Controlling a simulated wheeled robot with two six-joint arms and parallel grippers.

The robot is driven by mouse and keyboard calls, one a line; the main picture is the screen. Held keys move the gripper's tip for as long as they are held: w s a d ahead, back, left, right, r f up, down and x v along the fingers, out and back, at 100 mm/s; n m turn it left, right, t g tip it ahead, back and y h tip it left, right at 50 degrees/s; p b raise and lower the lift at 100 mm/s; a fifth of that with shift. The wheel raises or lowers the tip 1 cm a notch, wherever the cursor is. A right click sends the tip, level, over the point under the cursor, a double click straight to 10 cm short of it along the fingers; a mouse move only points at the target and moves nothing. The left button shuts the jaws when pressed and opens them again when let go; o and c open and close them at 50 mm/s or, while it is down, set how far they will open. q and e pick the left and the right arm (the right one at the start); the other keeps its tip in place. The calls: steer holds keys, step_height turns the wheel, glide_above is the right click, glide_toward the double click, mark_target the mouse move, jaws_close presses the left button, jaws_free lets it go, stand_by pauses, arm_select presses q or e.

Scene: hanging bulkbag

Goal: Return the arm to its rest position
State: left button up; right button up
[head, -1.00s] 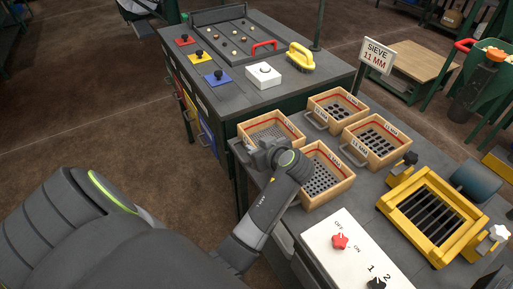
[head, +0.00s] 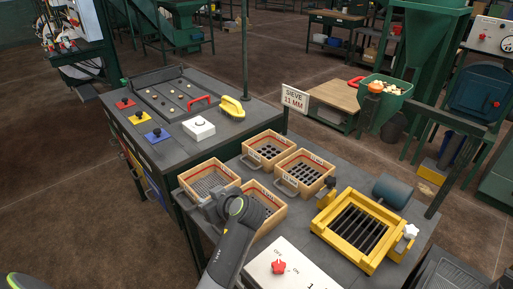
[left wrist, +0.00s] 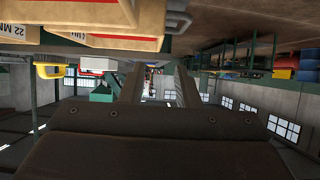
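My left arm comes up from the bottom of the head view, dark grey with a yellow-green ring. My left gripper (head: 211,208) is at the near side of the front wooden sieve boxes. In the left wrist view its two fingers (left wrist: 160,78) stand apart with only background between them, so it is open and empty. The front left sieve box (head: 208,181) is just beyond it. The front right sieve box (head: 262,210) is partly hidden by my wrist. Whether the gripper touches either box cannot be told. My right gripper is not in view.
Two more sieve boxes (head: 268,148) (head: 304,173) stand behind. A yellow sieve frame (head: 355,232) and a white switch panel (head: 292,270) are on the right of the bench. A sign reading SIEVE 11 MM (head: 295,98) stands at the back. Open floor (head: 60,170) lies left.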

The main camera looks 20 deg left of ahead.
arm_select(q)
steer(key=s+a+f+m+h, duration=0.1)
steer(key=s+f+m+h, duration=0.2)
steer(key=s, duration=0.5)
steer(key=s+f+m+h, duration=0.2)
steer(key=s+f+m, duration=0.1)
steer(key=s+f, duration=0.4)
steer(key=s+d+r+m+g+h, duration=0.1)
steer(key=s+d+m+h, duration=0.15)
steer(key=s, duration=0.45)
steer(key=s+d+m+g+h, duration=0.15)
steer(key=s+m, duration=0.25)
steer(key=s, duration=0.4)
step_height(320, 180, down, 24)
steer(key=f, duration=0.1)
steer(key=s+f+g+h, duration=0.1)
steer(key=s+f, duration=1.3)
steer(key=f, duration=0.1)
steer(key=shift+s+d, duration=0.2)
steer(key=shift+d, duration=0.05)
